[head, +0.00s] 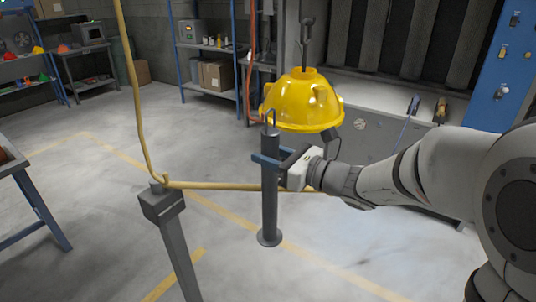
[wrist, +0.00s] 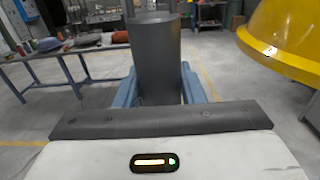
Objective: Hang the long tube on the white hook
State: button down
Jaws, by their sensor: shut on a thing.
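The long tube (head: 269,205) is a dark grey cylinder with a wire loop on top and a wider foot at its bottom. It hangs upright in my gripper (head: 268,158), whose blue fingers are shut on its upper part. I cannot make out a white hook in either view.
A yellow hood (head: 302,100) hangs from a dark hook (head: 307,30) just right of the tube's top; it also shows in the wrist view (wrist: 290,40). A yellow pipe (head: 135,95) bends behind the tube near a grey post (head: 175,240). Workbenches and shelves line the back.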

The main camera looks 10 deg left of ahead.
jog(key=shift+r, duration=0.1)
jog(key=v, duration=1)
jog(key=shift+r, duration=0.2)
jog(key=shift+w+d+f, duration=0.1)
